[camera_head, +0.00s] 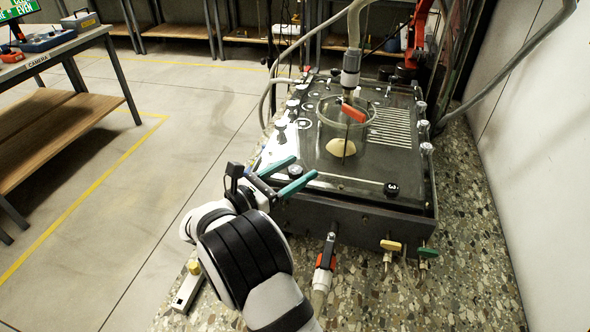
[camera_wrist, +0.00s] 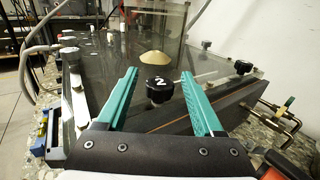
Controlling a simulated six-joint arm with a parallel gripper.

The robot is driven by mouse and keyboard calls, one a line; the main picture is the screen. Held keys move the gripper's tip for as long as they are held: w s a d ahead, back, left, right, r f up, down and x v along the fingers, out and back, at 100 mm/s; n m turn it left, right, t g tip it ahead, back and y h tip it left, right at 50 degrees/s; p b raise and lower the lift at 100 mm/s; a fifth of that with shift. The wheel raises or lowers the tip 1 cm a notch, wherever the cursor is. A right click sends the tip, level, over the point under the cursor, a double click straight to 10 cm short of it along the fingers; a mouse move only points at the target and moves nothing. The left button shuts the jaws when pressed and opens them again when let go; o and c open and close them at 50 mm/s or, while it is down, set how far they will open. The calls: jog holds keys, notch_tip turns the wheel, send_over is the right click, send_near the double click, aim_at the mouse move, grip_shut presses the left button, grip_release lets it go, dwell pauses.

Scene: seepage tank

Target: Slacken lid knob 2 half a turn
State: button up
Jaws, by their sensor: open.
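Lid knob 2 (camera_wrist: 159,90) is a black lobed knob with a white "2" on top, at the near corner of the tank's clear lid (camera_head: 350,172). My gripper (camera_wrist: 160,72) is open, with one teal finger on each side of the knob in the wrist view. Gaps show between the knob and both fingers, so neither seems to touch it. In the head view my gripper (camera_head: 307,166) is over the near left corner of the lid, and knob 2 (camera_head: 295,171) shows between the fingers, partly hidden. How high the fingertips are against the knob is hard to tell.
Knob 3 (camera_head: 391,189) is on the near right corner. A clear cylinder (camera_head: 330,125) with a red piece and a pale mound stands mid-tank, below a hose fitting (camera_head: 350,75). Yellow (camera_head: 391,246) and green (camera_head: 428,252) valve handles and a red-black one (camera_head: 327,252) project in front.

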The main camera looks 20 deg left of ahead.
grip_shut()
jog(key=shift+y, duration=0.3)
jog(key=n+t+y, duration=0.2)
jog(key=n+y, duration=0.1)
jog(key=shift+y, duration=0.3)
jog(key=shift+n+t+y, duration=0.5)
jog(key=shift+n+y, duration=1)
jog(key=shift+y, duration=1.1)
